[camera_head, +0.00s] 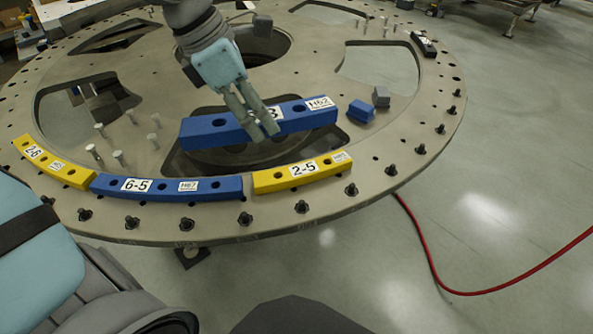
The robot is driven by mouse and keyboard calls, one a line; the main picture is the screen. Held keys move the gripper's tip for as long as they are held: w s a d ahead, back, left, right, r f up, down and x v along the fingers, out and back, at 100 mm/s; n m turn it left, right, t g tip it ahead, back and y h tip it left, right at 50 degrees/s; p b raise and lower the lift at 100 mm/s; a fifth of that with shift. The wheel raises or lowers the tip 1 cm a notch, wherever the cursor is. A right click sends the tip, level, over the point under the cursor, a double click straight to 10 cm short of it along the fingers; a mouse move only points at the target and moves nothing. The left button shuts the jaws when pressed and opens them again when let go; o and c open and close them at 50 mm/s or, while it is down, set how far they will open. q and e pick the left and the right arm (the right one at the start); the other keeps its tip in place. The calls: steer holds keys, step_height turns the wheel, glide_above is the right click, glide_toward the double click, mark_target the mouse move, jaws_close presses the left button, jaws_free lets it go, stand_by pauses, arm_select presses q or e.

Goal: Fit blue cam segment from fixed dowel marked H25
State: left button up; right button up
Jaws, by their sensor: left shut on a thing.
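A long blue cam segment (200,131) is held above the round metal plate (300,215), over a large cut-out. Its right end has a white label that seems to read H62; another label is partly covered by the fingers. My left gripper (262,122) comes down from the top and is shut on this segment near its middle. The segment has holes along its top face. Several upright metal dowels (155,122) stand on the left of the plate; I can read no H25 mark. My right gripper is not in view.
Along the near rim lie a yellow segment (75,176), a blue segment marked 6-5 (215,189) and a yellow segment marked 2-5 (270,181). Dark bolts (302,207) line the rim. A red hose (430,265) lies on the floor.

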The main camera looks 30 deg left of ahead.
arm_select(q)
step_height(320, 180, down, 15)
steer(key=b, duration=0.3)
steer(key=shift+d, duration=0.3)
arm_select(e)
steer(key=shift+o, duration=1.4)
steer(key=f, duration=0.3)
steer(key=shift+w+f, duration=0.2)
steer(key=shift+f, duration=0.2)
arm_select(q)
steer(key=shift+s+d+f+b, duration=0.1)
steer(key=shift+d+f+b, duration=0.2)
steer(key=shift+b, duration=0.1)
steer(key=shift+a+f+b, duration=0.1)
steer(key=shift+f+b, duration=1.05)
steer(key=shift+f, duration=0.4)
step_height(320, 180, down, 3)
steer(key=b, duration=0.3)
steer(key=shift+f+b, duration=0.2)
steer(key=shift+b, duration=0.1)
steer(key=shift+f+b, duration=0.45)
steer(key=shift+b, duration=0.1)
steer(key=shift+f+b, duration=0.3)
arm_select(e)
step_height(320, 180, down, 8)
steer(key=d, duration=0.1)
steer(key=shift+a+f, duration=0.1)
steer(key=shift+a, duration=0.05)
